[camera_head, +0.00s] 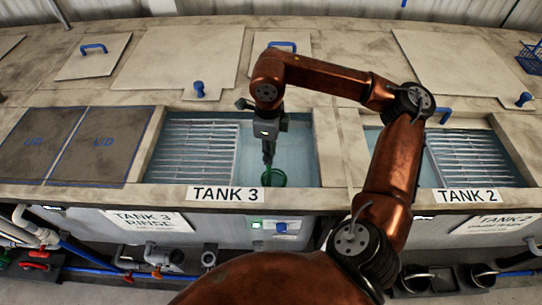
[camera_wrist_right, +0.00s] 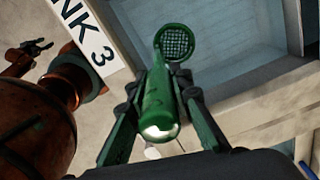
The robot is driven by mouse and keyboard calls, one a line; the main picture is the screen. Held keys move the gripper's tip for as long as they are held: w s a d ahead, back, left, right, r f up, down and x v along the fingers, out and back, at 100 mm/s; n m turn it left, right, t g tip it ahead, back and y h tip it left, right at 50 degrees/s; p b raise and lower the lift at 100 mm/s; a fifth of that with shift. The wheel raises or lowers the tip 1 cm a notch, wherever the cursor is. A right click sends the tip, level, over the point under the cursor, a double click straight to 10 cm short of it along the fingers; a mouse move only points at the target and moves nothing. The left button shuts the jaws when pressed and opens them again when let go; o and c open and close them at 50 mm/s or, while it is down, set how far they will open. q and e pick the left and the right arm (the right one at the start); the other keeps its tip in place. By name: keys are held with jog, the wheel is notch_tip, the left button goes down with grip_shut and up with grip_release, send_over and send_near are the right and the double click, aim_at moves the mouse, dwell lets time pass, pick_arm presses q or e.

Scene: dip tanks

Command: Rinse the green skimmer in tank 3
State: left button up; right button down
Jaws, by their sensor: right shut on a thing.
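The green skimmer (camera_head: 273,179) is over the open right part of tank 3 (camera_head: 305,160), near its front wall. My right gripper (camera_head: 268,150) is above it, pointing down and shut on its handle. In the right wrist view, the green handle (camera_wrist_right: 158,105) lies between the two fingers, and the round mesh head (camera_wrist_right: 176,42) is beyond them against the blue-grey water. I cannot tell whether the head is touching the water or under it. What looks like my left gripper (camera_wrist_right: 32,54) shows small and dark at the left of that view; its opening is unclear.
A slatted rack (camera_head: 198,148) fills the left of tank 3. Two dark lids (camera_head: 75,142) lie further left. Tank 2 (camera_head: 470,160), also with a rack, is at the right. The front rim carries a TANK 3 label (camera_head: 225,194). Pipes and valves run below.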

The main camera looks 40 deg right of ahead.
notch_tip(320, 180, up, 13)
jog(key=p, duration=0.8)
jog(key=shift+r, duration=0.15)
